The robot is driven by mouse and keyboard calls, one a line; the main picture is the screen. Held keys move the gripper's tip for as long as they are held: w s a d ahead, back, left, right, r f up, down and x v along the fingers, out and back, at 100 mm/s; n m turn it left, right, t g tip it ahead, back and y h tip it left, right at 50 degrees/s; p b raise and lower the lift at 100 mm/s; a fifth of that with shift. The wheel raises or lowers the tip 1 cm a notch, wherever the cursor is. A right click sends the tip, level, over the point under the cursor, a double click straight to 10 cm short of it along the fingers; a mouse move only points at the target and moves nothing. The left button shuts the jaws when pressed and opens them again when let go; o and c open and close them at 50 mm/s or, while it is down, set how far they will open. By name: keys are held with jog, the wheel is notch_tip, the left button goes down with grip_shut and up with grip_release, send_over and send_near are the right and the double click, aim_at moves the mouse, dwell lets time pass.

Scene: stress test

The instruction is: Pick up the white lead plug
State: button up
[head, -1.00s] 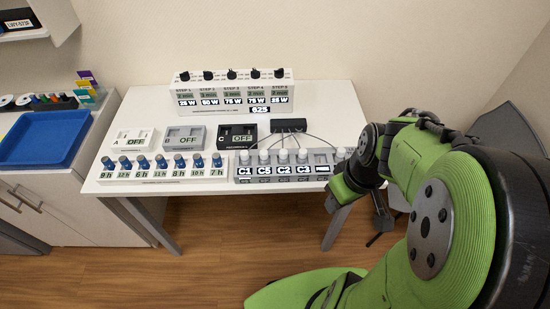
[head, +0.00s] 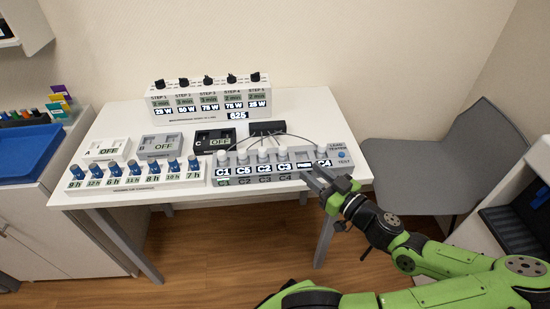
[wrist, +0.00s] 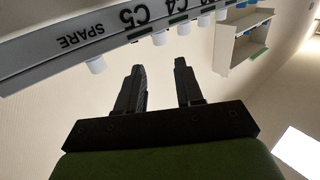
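White lead plugs stand in a row on the grey lead-test block (head: 240,172) at the table's front right; one white plug (head: 323,150) is at its right end, past a socket without a visible plug. White plugs also show in the wrist view, one white plug (wrist: 97,65) under the SPARE label and another white plug (wrist: 158,38) near the C5 label. Which plug is meant, I cannot tell. My gripper (head: 318,175) is open and empty, just in front of the block's right part. In the wrist view my gripper (wrist: 160,68) shows its two fingers apart with nothing between them.
Thin dark cables run from a black box (head: 267,129) behind the block. A rack of blue-capped bottles (head: 135,178) stands to the left. The white stepped timer box (head: 208,98) is at the back. A grey chair (head: 440,160) stands right of the table.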

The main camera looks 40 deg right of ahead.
aim_at(286, 152)
jog(key=w+b, duration=0.1)
jog(key=w, duration=1.1)
jog(key=shift+w+d+f, duration=0.1)
jog(key=shift+w+d, duration=0.05)
jog(key=shift+w, duration=0.2)
jog(key=shift+s, duration=0.1)
jog(key=shift+c, duration=0.3)
